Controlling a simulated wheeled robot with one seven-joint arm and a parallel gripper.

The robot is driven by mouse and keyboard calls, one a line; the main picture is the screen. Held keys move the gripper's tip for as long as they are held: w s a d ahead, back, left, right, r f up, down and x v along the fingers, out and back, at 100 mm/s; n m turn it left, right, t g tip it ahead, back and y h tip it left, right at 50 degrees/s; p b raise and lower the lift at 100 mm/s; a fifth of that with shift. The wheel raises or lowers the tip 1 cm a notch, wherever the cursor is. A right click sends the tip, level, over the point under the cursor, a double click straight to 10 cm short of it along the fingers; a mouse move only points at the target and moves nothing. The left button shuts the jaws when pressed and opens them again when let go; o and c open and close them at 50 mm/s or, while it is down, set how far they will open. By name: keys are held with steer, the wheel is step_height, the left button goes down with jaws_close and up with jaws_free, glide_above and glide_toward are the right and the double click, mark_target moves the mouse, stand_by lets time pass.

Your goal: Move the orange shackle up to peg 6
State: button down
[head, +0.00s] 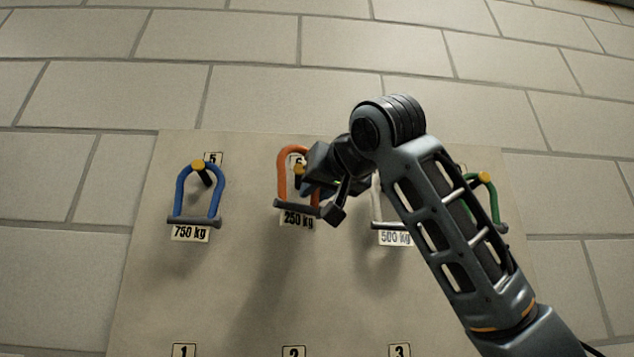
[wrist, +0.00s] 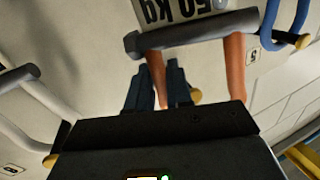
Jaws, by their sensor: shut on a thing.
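The orange shackle (head: 282,175) is upright at the upper middle of the board in the head view, grey pin at the bottom. The yellow tip of peg 6 (head: 299,170) shows inside its bow, below the top of the bow. I cannot tell whether the bow touches the peg. My gripper (head: 318,184) is shut on the shackle's right leg. In the wrist view, upside down, the fingers (wrist: 158,82) close at one orange leg, and the other leg (wrist: 236,65) is free. A yellow tip (wrist: 195,96) shows beside the fingers. My gripper hides part of the bow.
A blue shackle (head: 182,195) hangs on peg 5 (head: 198,164) to the left. A pale shackle (head: 377,205), partly hidden by my arm, is to the right, with a green shackle (head: 494,205) beyond. Number plates 1, 2 and 3 (head: 399,350) line the lower board; the board (head: 240,290) between is bare.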

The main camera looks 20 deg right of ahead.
steer(key=shift+w+d+p, duration=0.25)
steer(key=shift+w, duration=0.55)
steer(key=shift+w+d+p, duration=0.2)
steer(key=shift+w+d, duration=0.05)
steer(key=shift+w, duration=0.5)
steer(key=shift+w+d+f, duration=0.15)
steer(key=shift+w+f, duration=0.25)
steer(key=shift+w, duration=0.05)
steer(key=shift+w+f, duration=0.1)
steer(key=shift+f, duration=0.05)
steer(key=shift+w+d+f, duration=0.15)
steer(key=shift+f, duration=0.2)
steer(key=c, duration=0.9)
jaws_free()
steer(key=shift+c, duration=0.2)
steer(key=shift+s+f+b, duration=0.1)
steer(key=shift+s+b, duration=0.25)
steer(key=s+r+b, duration=0.1)
steer(key=s+b, duration=0.1)
steer(key=s, duration=0.5)
steer(key=shift+s+a, duration=0.35)
steer(key=shift+s, duration=0.05)
